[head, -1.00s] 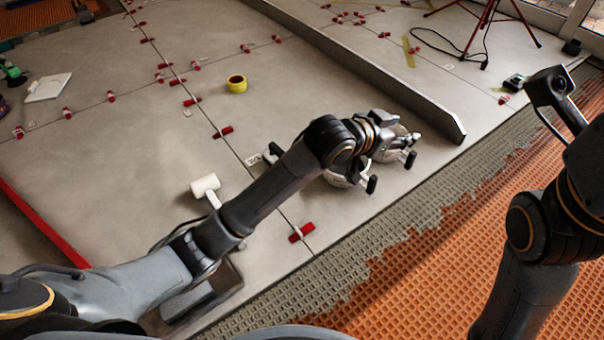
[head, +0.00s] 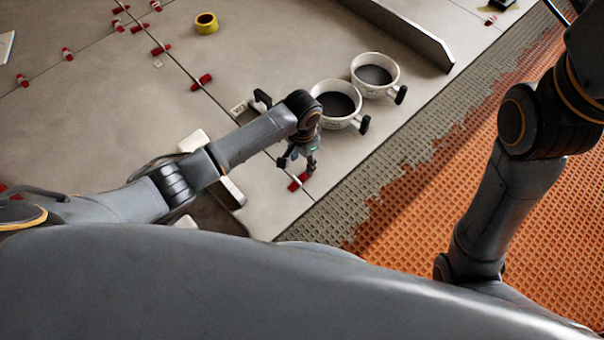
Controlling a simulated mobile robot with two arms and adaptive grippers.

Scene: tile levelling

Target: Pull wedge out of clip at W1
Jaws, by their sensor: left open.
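A red wedge (head: 294,186) sits at a tile joint near the front edge of the grey tiles, partly hidden under my left gripper (head: 298,164). The gripper points down over it with its fingers open and apart. I cannot tell whether a finger touches the wedge. The clip there is not clearly visible, and no W1 label can be read.
A white mallet (head: 193,140) is partly behind my left arm. Yellow tape (head: 206,23) lies farther back. Ribbed mortar and orange matting (head: 440,200) border the tiles.

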